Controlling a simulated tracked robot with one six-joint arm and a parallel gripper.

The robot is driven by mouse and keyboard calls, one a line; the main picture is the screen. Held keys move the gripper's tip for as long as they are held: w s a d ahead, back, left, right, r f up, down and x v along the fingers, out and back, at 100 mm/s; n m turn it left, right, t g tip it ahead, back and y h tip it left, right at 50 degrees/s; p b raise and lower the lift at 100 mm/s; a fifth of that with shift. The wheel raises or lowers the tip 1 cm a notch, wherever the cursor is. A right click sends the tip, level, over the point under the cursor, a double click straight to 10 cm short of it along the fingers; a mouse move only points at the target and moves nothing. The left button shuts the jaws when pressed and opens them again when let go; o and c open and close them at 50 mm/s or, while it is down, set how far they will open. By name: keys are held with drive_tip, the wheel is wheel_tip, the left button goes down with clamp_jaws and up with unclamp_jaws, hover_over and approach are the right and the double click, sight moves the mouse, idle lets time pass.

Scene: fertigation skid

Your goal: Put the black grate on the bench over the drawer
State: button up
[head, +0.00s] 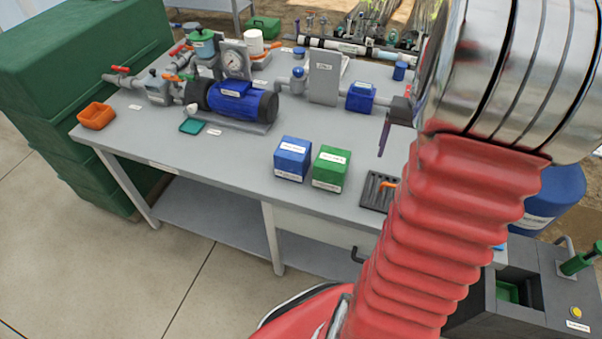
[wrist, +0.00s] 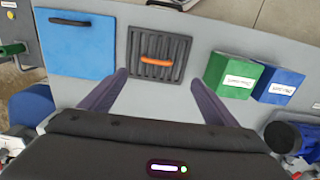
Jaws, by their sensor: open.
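The black grate (wrist: 140,69) with an orange handle (wrist: 158,46) lies flat on the grey bench top near its front edge, between a blue panel and a green box. In the head view the grate (head: 373,195) is partly hidden behind my red arm. The drawer front (head: 318,232) shows under the bench edge, below the grate, with a dark pull. My gripper (wrist: 160,77) is open and empty, its two purple fingers apart on the near side of the grate. In the head view my gripper (head: 384,138) is above the bench, mostly hidden by my arm.
The green box (head: 331,169) and a blue box (head: 292,158) stand beside the grate. A blue panel (wrist: 76,45) lies on its other side. The blue motor pump (head: 240,101) and pipework stand behind. The bench's front left is mostly clear.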

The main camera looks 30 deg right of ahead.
drive_tip(key=w+a+r+n+t, duration=0.1)
drive_tip(key=a+r+n, duration=0.15)
drive_tip(key=a, duration=0.35)
drive_tip(key=w+a+r+n+t+h, duration=0.1)
drive_tip(key=w+a+r, duration=0.15)
drive_tip(key=a, duration=0.45)
drive_tip(key=a+r+n+t, duration=0.1)
drive_tip(key=a+r, duration=0.3)
drive_tip(key=a, duration=0.2)
drive_tip(key=s+a+r+n+t, duration=0.1)
drive_tip(key=s+a+n, duration=0.1)
drive_tip(key=a, duration=0.6)
drive_tip(key=s+a+r+n+t+y, duration=0.1)
drive_tip(key=s+a+n, duration=0.2)
drive_tip(key=a, duration=0.5)
drive_tip(key=shift+s+r+t, duration=0.15)
drive_tip(key=shift+s+t, duration=0.15)
drive_tip(key=shift+a, duration=0.1)
drive_tip(key=shift+c, duration=0.4)
